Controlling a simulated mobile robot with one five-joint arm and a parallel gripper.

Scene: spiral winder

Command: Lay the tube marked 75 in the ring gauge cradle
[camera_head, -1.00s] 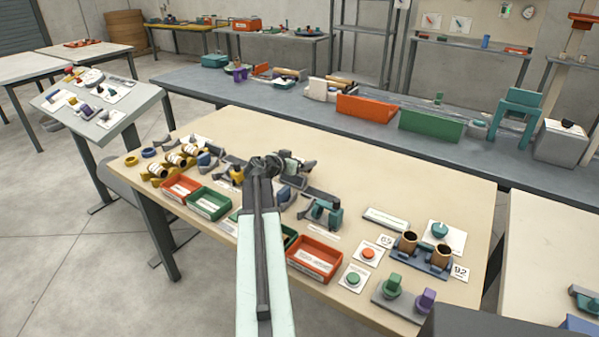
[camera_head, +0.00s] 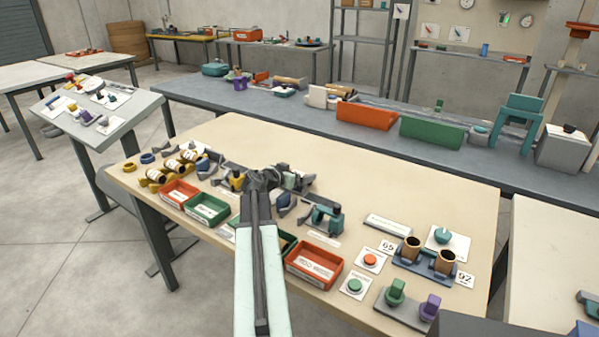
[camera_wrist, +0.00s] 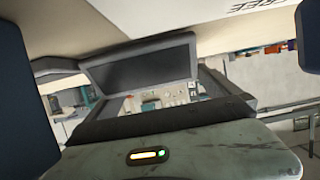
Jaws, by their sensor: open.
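Short tubes with white labels (camera_head: 172,165) lie in yellow holders at the left end of the beige table. Their numbers are too small to read, so I cannot tell which is marked 75. Two tan tubes (camera_head: 411,245) stand upright in a blue-grey stand between cards reading 65 and 92. I cannot tell which fixture is the ring gauge cradle. My gripper (camera_head: 264,179) is over the middle of the table, to the right of the labelled tubes and apart from them. In the wrist view its dark fingers (camera_wrist: 160,85) are wide apart with nothing between them.
Orange (camera_head: 314,262) and green (camera_head: 208,207) trays line the front edge. A teal clamp-like fixture (camera_head: 324,216) and a yellow fixture (camera_head: 232,180) stand close to my gripper. Green and purple knobs (camera_head: 396,291) are at front right. The table's back strip is clear.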

